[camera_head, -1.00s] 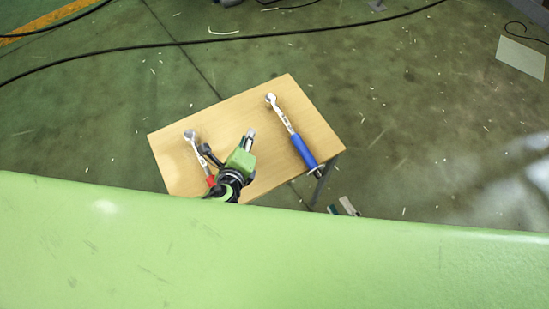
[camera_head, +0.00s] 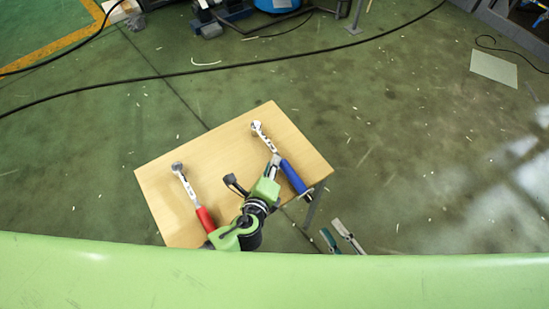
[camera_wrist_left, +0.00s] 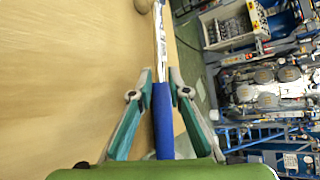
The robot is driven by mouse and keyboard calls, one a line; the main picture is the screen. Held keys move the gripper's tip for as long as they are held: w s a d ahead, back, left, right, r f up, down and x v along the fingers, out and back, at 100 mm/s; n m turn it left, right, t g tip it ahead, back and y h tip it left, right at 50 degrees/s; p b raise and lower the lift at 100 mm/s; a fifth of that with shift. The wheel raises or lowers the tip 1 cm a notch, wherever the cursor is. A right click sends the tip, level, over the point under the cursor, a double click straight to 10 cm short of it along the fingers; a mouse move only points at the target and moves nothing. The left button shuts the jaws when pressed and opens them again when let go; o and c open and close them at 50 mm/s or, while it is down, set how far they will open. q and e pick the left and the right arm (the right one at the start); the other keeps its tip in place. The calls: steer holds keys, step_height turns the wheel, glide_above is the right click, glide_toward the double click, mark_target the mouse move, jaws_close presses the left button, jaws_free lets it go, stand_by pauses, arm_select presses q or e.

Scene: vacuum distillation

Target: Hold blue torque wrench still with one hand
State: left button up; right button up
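The blue-handled torque wrench (camera_head: 294,176) lies on the right part of the wooden table, its silver head pointing away. My left gripper (camera_head: 275,160) is at this wrench, near where the shaft meets the handle. In the left wrist view the fingers of my left gripper (camera_wrist_left: 161,73) stand on either side of the blue handle (camera_wrist_left: 163,125), with narrow gaps visible; contact cannot be made out. My right gripper (camera_head: 331,228) shows only its two fingers, apart and empty, beyond the table's near right side; the rest is hidden behind my green body.
The wooden table (camera_head: 215,155) also carries a red-handled wrench (camera_head: 205,218) on its left, partly hidden by my left arm. A black cable (camera_head: 250,66) crosses the floor behind. Blue equipment (camera_head: 280,4) stands at the far edge. The floor right of the table is open.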

arm_select(q)
steer(key=shift+x, duration=1.95)
jaws_close()
